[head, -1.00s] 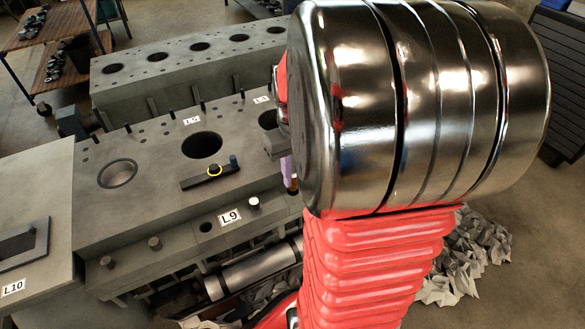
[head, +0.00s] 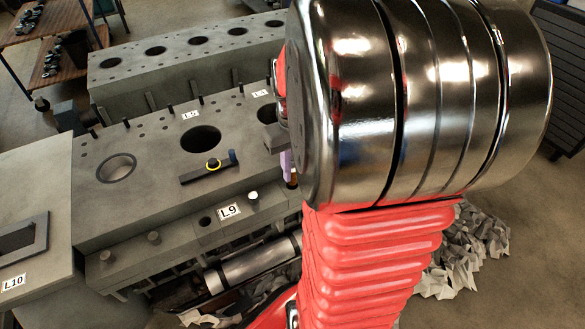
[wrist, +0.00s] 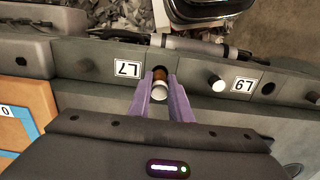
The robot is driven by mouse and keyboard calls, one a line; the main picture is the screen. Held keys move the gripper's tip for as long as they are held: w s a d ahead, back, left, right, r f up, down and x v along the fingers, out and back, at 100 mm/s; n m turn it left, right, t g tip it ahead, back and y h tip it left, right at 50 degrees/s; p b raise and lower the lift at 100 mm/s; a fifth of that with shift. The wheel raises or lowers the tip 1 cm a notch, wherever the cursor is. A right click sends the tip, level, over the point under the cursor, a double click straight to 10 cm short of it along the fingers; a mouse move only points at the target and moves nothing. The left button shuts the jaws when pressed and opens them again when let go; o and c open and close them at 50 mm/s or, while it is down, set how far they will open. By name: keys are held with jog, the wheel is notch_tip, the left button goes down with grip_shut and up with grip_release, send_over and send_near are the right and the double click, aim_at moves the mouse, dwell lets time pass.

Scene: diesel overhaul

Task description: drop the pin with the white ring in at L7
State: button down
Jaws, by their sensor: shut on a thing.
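The held pin (wrist: 159,90) shows a white upper part and a brown part beyond it in the wrist view. My gripper (wrist: 160,79) has its two purple fingers shut on this pin. The pin is at the dark hole (wrist: 160,70) beside the L7 label (wrist: 127,68), which reads upside down. I cannot tell whether its lower end is inside the hole. In the head view, my wrist and arm hide most of this spot; only a purple finger (head: 287,164) shows at the block's edge.
The L9 label (wrist: 243,84) has a pin with a pale top (wrist: 217,82) beside it and an open hole (wrist: 268,88) on the other side. A blue-edged orange panel (wrist: 15,125) is at left.

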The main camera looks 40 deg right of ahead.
aim_at(293, 184)
jog(key=shift+f, duration=1.8)
dwell(0.4)
jog(key=c, duration=1.2)
grip_release()
jog(key=shift+o, duration=0.2)
jog(key=shift+r, duration=0.1)
jog(key=shift+r, duration=3.4)
